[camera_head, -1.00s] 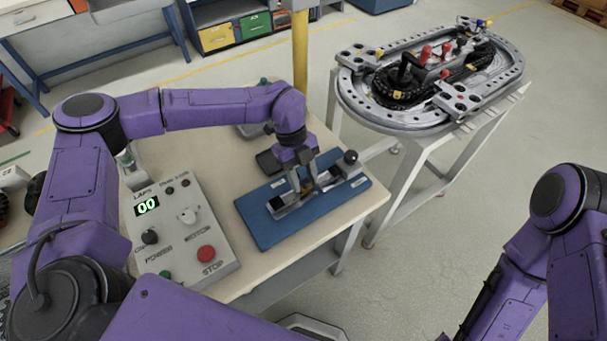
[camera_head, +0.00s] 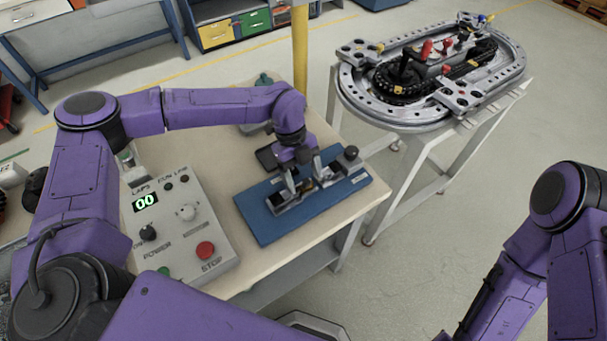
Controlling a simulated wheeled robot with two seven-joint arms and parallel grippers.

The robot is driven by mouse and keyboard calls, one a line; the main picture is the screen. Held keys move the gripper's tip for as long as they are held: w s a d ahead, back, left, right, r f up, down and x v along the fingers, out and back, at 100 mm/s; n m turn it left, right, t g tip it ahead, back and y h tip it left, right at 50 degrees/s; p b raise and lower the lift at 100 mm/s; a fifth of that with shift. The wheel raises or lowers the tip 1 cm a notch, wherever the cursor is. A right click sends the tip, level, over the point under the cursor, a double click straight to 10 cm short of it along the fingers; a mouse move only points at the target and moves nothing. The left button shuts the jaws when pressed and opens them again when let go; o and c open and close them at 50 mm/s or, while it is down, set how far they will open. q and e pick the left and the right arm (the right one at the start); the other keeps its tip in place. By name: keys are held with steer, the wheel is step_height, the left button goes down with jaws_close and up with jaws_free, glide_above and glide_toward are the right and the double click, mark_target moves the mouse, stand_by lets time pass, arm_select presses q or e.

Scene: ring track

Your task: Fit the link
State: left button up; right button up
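A grey metal fixture (camera_head: 289,201) with a black knob (camera_head: 351,153) sits on a blue mat (camera_head: 262,229) on the table. My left gripper (camera_head: 306,180) points down over this fixture. Its two fingers stand apart, one on each side of a small brass-coloured piece low between them. Whether this piece is the link, and whether the fingers touch it, I cannot tell. The oval ring track (camera_head: 398,119) stands on its own stand at the upper right, with a dark chain (camera_head: 400,94) around its inside. My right arm shows at the right edge; its gripper is out of view.
A control box (camera_head: 180,222) reading 00, with a red STOP button (camera_head: 205,250), stands left of the mat. A yellow post (camera_head: 300,50) rises behind the table. Open floor lies between table and track stand.

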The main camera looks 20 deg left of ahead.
arm_select(q)
steer(key=b+v, duration=0.2)
steer(key=v, duration=0.8)
steer(key=shift+r, duration=0.25)
